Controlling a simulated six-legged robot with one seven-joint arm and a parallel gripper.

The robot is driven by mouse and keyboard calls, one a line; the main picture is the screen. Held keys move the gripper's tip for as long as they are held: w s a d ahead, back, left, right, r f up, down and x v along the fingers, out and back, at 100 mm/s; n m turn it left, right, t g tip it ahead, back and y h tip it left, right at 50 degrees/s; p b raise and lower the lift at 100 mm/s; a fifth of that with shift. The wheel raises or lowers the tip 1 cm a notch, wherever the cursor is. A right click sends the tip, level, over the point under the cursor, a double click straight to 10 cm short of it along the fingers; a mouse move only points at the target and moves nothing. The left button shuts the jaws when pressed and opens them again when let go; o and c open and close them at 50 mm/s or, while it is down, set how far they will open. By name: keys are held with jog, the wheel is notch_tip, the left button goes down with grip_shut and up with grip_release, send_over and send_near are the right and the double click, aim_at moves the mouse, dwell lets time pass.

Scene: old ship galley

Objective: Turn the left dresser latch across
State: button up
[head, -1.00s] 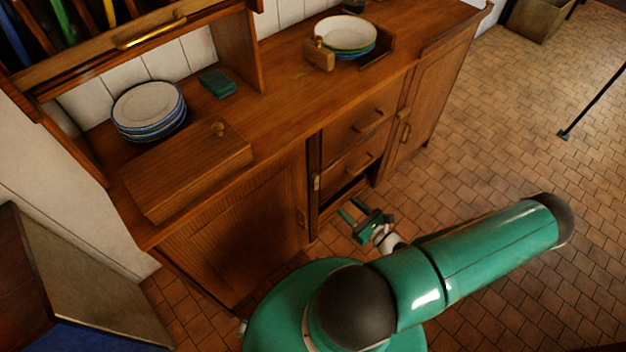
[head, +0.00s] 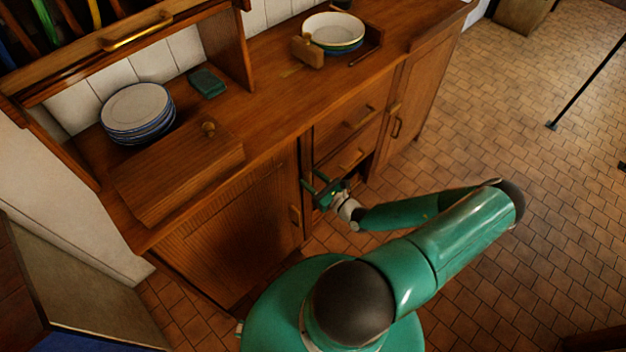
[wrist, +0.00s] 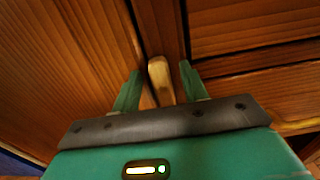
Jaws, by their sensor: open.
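The left dresser latch (wrist: 160,82) is a small brass-coloured bar on the post between the left door and the drawers. In the wrist view it stands nearly upright, lengthwise along the post. My gripper (wrist: 161,70) is open, with one green finger on each side of the latch and a visible gap to each. I cannot tell whether the fingertips reach past its face. In the head view my gripper (head: 316,180) is at the dresser front beside the left door (head: 235,235), and it hides the latch there.
A second latch (head: 393,107) is by the right door (head: 415,100). The tiled floor at right is open.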

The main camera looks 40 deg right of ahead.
grip_shut()
jog(key=shift+m, duration=0.3)
jog(key=shift+d+f+m, duration=0.3)
jog(key=shift+m, duration=2.6)
jog(key=shift+d+f+m, duration=0.35)
jog(key=shift+m, duration=2.55)
jog(key=shift+d+f+m, duration=0.3)
jog(key=shift+m, duration=2.6)
